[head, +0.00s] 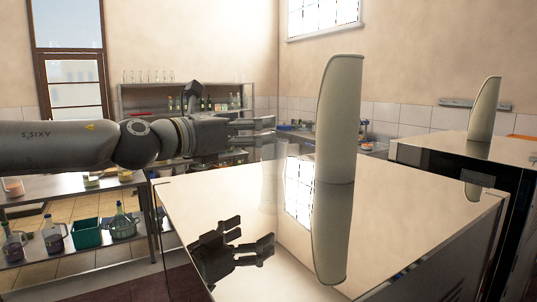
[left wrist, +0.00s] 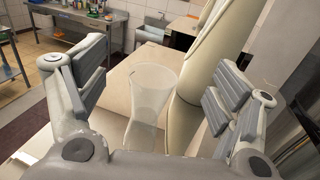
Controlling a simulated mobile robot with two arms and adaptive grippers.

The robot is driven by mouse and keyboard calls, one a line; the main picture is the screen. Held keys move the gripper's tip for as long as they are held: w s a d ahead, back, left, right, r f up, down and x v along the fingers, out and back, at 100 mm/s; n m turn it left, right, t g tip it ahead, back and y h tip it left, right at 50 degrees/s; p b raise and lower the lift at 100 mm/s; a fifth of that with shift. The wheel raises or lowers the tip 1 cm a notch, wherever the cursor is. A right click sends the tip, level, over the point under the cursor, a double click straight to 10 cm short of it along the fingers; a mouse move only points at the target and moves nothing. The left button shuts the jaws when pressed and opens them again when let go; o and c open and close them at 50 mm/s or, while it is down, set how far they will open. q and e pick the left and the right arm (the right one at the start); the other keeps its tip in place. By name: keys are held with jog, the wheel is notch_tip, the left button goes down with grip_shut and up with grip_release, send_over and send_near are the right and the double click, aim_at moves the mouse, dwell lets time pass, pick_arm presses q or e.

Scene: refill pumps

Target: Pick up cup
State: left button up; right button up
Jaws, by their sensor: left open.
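A clear, translucent cup (left wrist: 150,95) stands upright on the shiny counter top in the left wrist view. It is wider at the top. In the head view it shows only very faintly, left of the tall pale column. My left gripper (head: 268,128) comes in from the left over the counter, open and empty. In the left wrist view its two fingers (left wrist: 157,80) are spread wide, with the cup between them in the picture and clear gaps on both sides. No contact with the cup is visible. My right gripper is not in view.
A tall pale curved column (head: 338,120) rises from the reflective counter (head: 400,215) close to the right of the cup. A second column (head: 484,108) stands on another unit at right. Shelves with bottles (head: 205,102) and a side table (head: 80,190) are behind and left.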

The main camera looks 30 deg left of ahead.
aim_at(265, 157)
pick_arm(q)
notch_tip(265, 157, down, 7)
jog(key=shift+a+f+p, duration=0.1)
jog(key=shift+f+p, duration=0.05)
jog(key=shift+p, duration=0.55)
jog(key=shift+w, duration=0.55)
jog(key=shift+x, duration=0.85)
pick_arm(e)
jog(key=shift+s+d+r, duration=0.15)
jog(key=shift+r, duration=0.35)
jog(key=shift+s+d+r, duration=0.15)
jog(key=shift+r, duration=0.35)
pick_arm(q)
jog(key=shift+w+p, duration=0.15)
jog(key=shift+p, duration=0.15)
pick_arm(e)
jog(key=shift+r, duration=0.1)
pick_arm(q)
jog(key=shift+w, duration=0.25)
jog(key=shift+p+x, duration=0.5)
jog(key=shift+x, duration=1.3)
jog(key=shift+w+d, duration=0.2)
jog(key=shift+d, duration=0.1)
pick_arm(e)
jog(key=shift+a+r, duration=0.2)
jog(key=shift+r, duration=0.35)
